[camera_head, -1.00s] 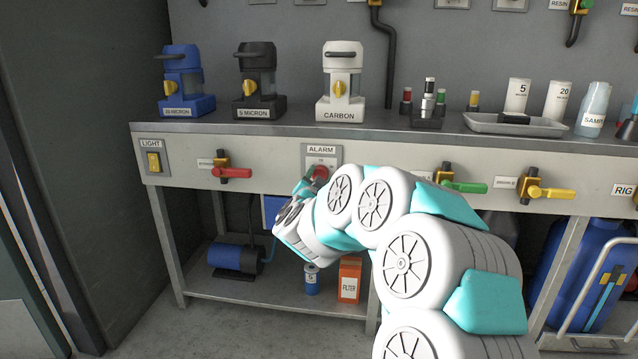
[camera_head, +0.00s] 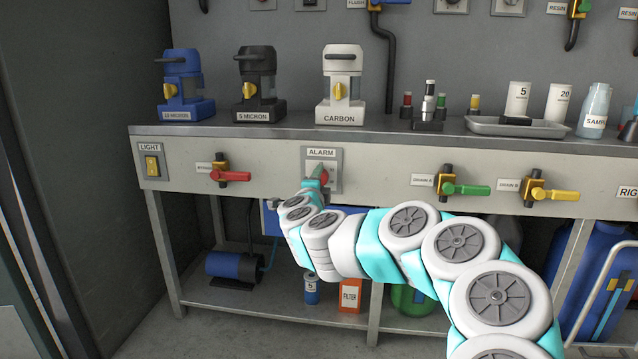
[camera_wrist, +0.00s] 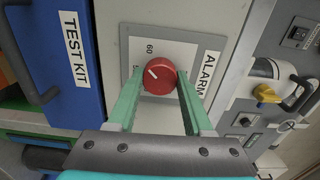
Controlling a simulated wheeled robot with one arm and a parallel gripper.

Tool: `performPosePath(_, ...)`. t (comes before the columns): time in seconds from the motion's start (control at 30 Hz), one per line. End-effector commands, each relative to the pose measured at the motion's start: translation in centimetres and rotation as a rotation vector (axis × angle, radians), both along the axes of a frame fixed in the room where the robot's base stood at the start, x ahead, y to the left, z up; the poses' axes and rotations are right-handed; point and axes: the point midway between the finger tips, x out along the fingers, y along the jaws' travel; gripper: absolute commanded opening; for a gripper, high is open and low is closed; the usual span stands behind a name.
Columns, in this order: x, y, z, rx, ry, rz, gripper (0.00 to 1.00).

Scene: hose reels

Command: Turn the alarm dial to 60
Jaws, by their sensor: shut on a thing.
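The alarm dial is a red round knob (camera_wrist: 158,76) with a white pointer mark, on a grey plate (camera_wrist: 131,48) labelled ALARM. In the wrist view the mark points to the left and slightly up, between the printed "60" and another number partly hidden by a finger. My gripper (camera_wrist: 160,92) has its two green fingers on either side of the knob, shut on it. In the head view the alarm plate (camera_head: 334,158) is on the bench front, with my gripper (camera_head: 320,178) at it; the knob is partly hidden there.
A red-handled valve (camera_head: 232,176) is left of the alarm plate, and green (camera_head: 468,189) and yellow (camera_head: 550,194) ones are to the right. A blue TEST KIT box (camera_wrist: 70,60) is close by in the wrist view. Filter housings stand on the bench above.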

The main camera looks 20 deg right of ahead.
Motion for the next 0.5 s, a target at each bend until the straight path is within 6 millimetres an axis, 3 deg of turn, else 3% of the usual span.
performPosePath(0.5,0.05,0.07,-0.22,0.23,-0.15,0.0,0.0)
